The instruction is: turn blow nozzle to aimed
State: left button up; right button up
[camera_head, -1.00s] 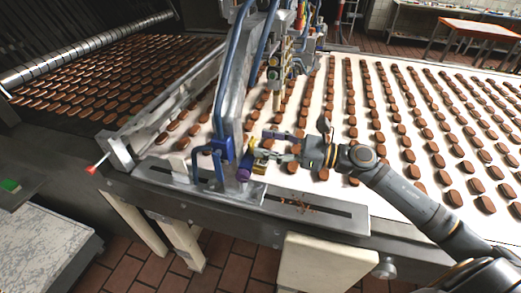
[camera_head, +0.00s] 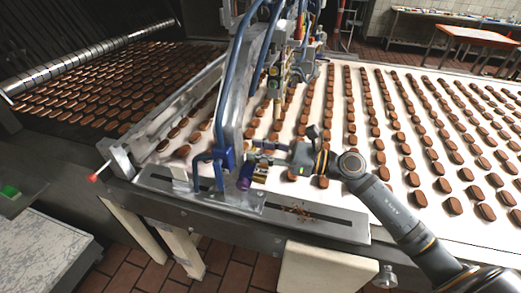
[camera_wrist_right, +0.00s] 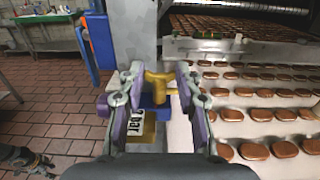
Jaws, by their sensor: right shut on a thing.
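The blow nozzle (camera_wrist_right: 158,88) is a brass T-shaped piece in the middle of the right wrist view. Its crossbar lies between the purple-padded fingers of my right gripper (camera_wrist_right: 157,92), which is shut on it. A white label reading "2 bar" sits just below it on the near side. In the head view my right gripper (camera_head: 268,154) reaches in from the right to the fittings beside the grey upright (camera_head: 230,110). The fingers partly hide the nozzle there, so its exact aim cannot be told.
Rows of brown biscuits lie on the white belt (camera_head: 335,130) under and behind my right arm. Blue hoses (camera_head: 262,60) and a blue bracket (camera_head: 207,160) stand close left of the gripper. Crumbs lie on the front rail (camera_head: 330,222).

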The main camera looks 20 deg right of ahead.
jog(key=shift+c, duration=0.4)
jog(key=m+t+h+p, duration=0.1)
jog(key=p, duration=0.1)
jog(key=m+t+h+p, duration=0.3)
jog(key=t+h+p, duration=0.1)
jog(key=p, duration=0.1)
jog(key=shift+s+a+r+m, duration=0.1)
jog(key=shift+s+a+m, duration=0.2)
jog(key=shift+s+a, duration=0.05)
jog(key=o, duration=1.2)
jog(key=shift+c, duration=0.2)
